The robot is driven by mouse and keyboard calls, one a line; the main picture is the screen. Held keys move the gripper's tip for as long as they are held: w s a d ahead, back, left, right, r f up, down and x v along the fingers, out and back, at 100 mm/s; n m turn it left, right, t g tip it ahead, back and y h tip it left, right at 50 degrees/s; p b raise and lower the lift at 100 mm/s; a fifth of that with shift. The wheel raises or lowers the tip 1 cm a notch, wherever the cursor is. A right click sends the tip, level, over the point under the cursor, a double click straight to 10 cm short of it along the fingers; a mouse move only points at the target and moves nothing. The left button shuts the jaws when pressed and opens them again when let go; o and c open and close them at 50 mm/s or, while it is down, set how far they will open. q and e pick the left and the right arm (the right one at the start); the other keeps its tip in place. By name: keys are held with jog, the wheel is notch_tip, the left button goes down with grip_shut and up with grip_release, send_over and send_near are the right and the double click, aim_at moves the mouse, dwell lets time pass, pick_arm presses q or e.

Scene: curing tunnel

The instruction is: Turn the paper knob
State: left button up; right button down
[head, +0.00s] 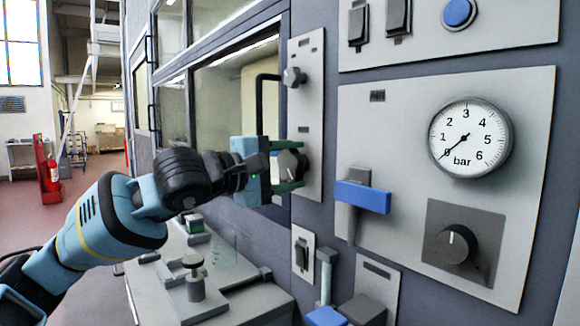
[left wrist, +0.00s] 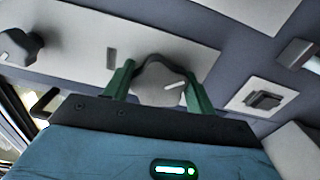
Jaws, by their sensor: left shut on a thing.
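A dark round knob (head: 288,164) with a pale pointer line sits low on a narrow light-grey panel (head: 312,115). My left gripper (head: 297,166) is shut on this knob, with one green finger above it and one below. In the left wrist view the knob (left wrist: 160,84) sits between the two fingers of my left gripper (left wrist: 158,88), and its pale pointer slants. The labels are too small to read, so I cannot tell by name whether this is the paper knob. My right gripper is not in view.
Another knob (head: 294,77) sits higher on the same panel. To the right are a blue-handled lever (head: 362,196), a pressure gauge (head: 470,138) near zero and a larger dark knob (head: 455,245). A bench (head: 240,298) with small fittings lies below my left arm.

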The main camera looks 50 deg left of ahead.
pick_arm(q)
jog(key=o, duration=1)
jog(key=shift+s+a+f+b, duration=0.1)
jog(key=shift+s+f+b, duration=0.05)
jog(key=shift+s+b, duration=0.9)
jog(key=s, duration=0.2)
jog(key=s+b, duration=0.1)
jog(key=s, duration=0.2)
jog(key=shift+s+a+r, duration=0.2)
jog(key=shift+s+a, duration=0.05)
jog(key=shift+s, duration=0.15)
